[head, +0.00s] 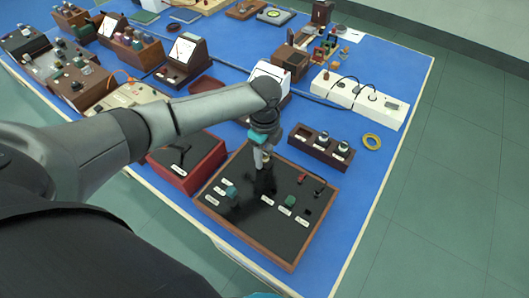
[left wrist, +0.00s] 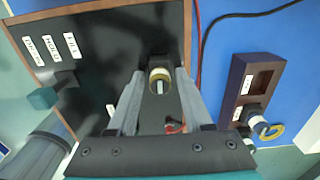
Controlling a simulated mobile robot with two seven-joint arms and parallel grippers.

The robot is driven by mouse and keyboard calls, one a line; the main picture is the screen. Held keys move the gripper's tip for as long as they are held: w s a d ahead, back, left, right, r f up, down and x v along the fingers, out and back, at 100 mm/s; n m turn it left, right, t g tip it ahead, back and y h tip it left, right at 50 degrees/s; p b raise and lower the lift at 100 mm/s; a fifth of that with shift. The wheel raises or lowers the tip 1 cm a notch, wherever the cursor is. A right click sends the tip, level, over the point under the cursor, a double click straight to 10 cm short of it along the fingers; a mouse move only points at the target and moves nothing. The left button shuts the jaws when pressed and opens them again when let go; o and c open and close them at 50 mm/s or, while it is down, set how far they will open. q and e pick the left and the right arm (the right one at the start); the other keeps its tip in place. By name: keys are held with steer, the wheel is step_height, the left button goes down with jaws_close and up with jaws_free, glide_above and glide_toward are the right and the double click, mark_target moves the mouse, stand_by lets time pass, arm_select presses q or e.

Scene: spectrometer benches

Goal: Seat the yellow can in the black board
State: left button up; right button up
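The black board (head: 262,222) has a wooden frame, white labels, a green knob and a teal knob. It fills much of the left wrist view (left wrist: 105,55). My left gripper (head: 263,162) points down over the board's back part. In the left wrist view its two fingers (left wrist: 159,80) stand on either side of a small pale-yellow-rimmed can (left wrist: 158,74) and appear closed on it. The can's lower end and its distance from the board are hard to tell. My right gripper is not in view.
A dark wooden rack (head: 321,148) behind the board holds two small cans and has an empty slot. A yellow ring (head: 372,142) lies beside it. A red-sided box (head: 188,165) adjoins the board's left. The blue table is free to the board's right.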

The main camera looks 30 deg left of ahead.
arm_select(q)
steer(key=shift+o, duration=1)
steer(key=shift+r, duration=0.1)
step_height(320, 180, up, 15)
steer(key=p, duration=0.2)
